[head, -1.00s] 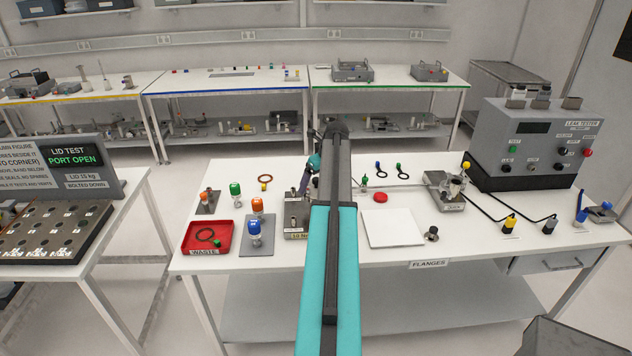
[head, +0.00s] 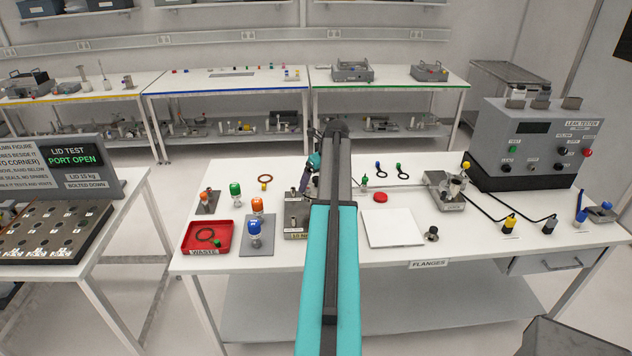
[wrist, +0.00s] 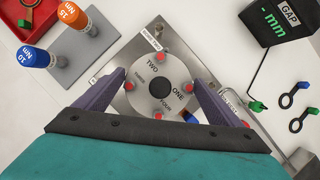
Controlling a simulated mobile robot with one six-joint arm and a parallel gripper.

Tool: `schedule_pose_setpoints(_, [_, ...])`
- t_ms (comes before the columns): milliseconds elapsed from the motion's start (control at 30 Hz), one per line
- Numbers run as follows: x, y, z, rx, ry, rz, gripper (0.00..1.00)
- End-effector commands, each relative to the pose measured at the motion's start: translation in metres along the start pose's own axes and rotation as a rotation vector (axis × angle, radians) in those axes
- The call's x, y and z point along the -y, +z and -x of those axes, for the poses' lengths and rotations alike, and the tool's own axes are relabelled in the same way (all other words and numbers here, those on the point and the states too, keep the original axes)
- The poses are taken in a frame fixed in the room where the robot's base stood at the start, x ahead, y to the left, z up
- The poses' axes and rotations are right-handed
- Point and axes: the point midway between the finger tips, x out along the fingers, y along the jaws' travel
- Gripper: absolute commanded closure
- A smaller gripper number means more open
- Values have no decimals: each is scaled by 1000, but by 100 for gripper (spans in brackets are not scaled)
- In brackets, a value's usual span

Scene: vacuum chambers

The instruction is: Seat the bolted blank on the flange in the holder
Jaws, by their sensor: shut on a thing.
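The bolted blank (wrist: 153,69) is a round steel disc with a dark centre, red bolt heads around it, and the words ONE, TWO, THREE and FOUR. In the wrist view my gripper (wrist: 163,92) has its two purple fingers on opposite sides of the blank, shut on it. The blank is over the square metal holder (wrist: 111,57); the flange under it is hidden, so I cannot tell whether they touch. In the head view my arm covers most of the holder (head: 297,235) and the blank; part of my gripper (head: 306,184) shows beside it.
Torque drivers (wrist: 73,15) stand on a grey block left of the holder, near the red waste tray (head: 207,237). A black gap gauge (wrist: 276,22) and ringed tools (wrist: 294,97) lie right. A white pad (head: 393,228) and the leak tester (head: 535,145) are further right.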

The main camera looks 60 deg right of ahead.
Motion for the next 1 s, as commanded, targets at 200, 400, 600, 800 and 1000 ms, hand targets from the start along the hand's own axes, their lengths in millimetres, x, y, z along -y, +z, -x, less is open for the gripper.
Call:
schedule_pose_setpoints(200, [0,3,6,4,-1,0,74])
schedule_pose_setpoints(400, [0,4,8,4,-1,0,74])
schedule_pose_setpoints(600, [0,6,12,4,-1,0,74])
schedule_pose_setpoints(800, [0,7,14,4,-1,0,74])
schedule_pose_setpoints(1000, [0,7,16,4,-1,0,74])
